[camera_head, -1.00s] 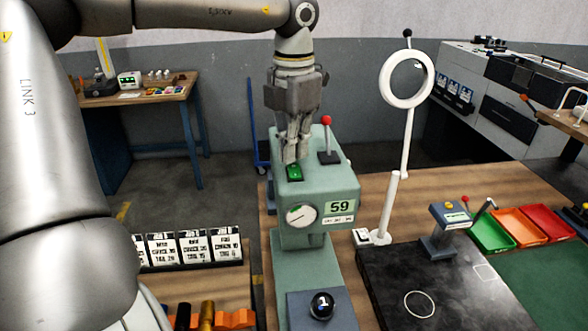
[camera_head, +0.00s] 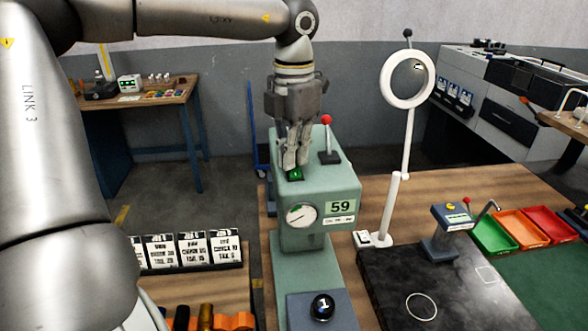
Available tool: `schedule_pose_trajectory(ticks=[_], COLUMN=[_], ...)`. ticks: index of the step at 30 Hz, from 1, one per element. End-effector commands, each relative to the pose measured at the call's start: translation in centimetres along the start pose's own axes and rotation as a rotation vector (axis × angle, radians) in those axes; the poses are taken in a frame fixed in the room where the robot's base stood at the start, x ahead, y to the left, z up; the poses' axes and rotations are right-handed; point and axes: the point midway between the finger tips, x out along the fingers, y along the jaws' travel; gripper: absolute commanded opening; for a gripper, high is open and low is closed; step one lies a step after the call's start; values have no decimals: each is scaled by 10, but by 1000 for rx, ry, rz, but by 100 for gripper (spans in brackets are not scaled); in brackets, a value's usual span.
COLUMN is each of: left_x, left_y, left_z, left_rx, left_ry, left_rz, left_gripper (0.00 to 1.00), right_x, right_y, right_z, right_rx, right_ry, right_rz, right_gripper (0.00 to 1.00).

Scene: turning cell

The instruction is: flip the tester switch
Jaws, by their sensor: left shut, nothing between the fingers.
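The tester (camera_head: 318,203) is a pale green machine on the wooden bench, with a round dial (camera_head: 300,216) and a "59" display (camera_head: 340,207) on its front. A green rocker switch (camera_head: 294,175) sits on its top, partly hidden by my fingers. A lever with a red knob (camera_head: 327,119) stands on the top to the right of the switch. My left gripper (camera_head: 295,163) is shut and empty, pointing down with its fingertips at the switch; I cannot tell whether they touch it. My right gripper is not in view.
A white ring magnifier (camera_head: 407,79) on a stand rises to the right. A black plate (camera_head: 440,285), red, orange and green bins and card holders (camera_head: 190,250) lie around.

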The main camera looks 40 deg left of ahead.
Motion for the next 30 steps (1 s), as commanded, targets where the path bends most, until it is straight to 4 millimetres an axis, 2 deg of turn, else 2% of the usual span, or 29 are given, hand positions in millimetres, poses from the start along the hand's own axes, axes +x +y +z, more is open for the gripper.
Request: schedule_pose_trajectory(ticks=[14,30], left_x=[5,-37], left_y=[0,0], left_z=[0,0], left_rx=[0,1], left_ry=[3,1], left_rz=[-1,1], left_gripper=[0,0], right_x=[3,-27], right_y=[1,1], right_z=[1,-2], right_rx=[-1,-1], right_ry=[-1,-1], right_rz=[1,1], right_gripper=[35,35])
